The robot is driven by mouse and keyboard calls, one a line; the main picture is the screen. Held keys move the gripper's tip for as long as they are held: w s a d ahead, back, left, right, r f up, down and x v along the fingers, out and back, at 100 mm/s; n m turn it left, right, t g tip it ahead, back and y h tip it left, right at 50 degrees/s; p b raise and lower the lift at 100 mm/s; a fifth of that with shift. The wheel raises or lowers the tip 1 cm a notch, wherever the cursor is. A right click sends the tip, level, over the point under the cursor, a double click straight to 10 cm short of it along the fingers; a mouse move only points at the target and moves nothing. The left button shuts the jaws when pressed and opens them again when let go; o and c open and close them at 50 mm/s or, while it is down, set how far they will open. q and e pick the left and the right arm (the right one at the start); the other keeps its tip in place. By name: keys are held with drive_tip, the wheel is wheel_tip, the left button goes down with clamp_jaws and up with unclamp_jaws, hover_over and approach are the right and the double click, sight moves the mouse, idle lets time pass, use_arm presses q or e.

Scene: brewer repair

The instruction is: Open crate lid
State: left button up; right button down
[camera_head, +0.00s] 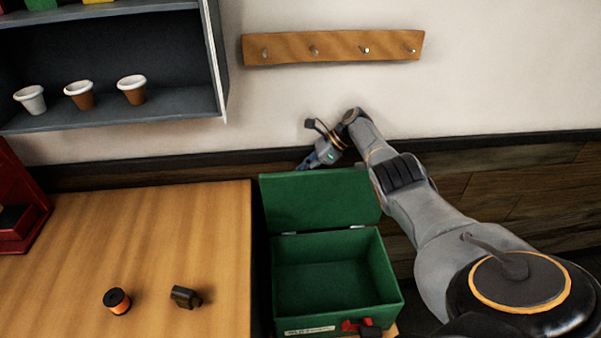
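The green crate (387,265) stands to the right of the wooden table, with its inside showing and seemingly empty. Its lid (320,203) is swung up and back on two hinges, standing open toward the wall. A pale label (309,331) and a red and black latch (357,326) show at the front edge. My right gripper (305,164) is at the lid's top edge, near its left half. The fingers are small and partly hidden, so I cannot tell whether they touch the lid or are open. My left gripper is not in view.
The wooden table (150,240) holds an orange and black spool (117,301) and a dark cylindrical part (186,297). A red machine (20,205) is at the left edge. A shelf (150,110) with several cups and a peg rail (333,47) are on the wall.

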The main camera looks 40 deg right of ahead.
drive_tip(key=shift+a+f, duration=0.1)
drive_tip(key=shift+f, duration=0.05)
drive_tip(key=c, duration=1.4)
unclamp_jaws()
drive_tip(key=v, duration=1.2)
drive_tip(key=shift+w, duration=0.2)
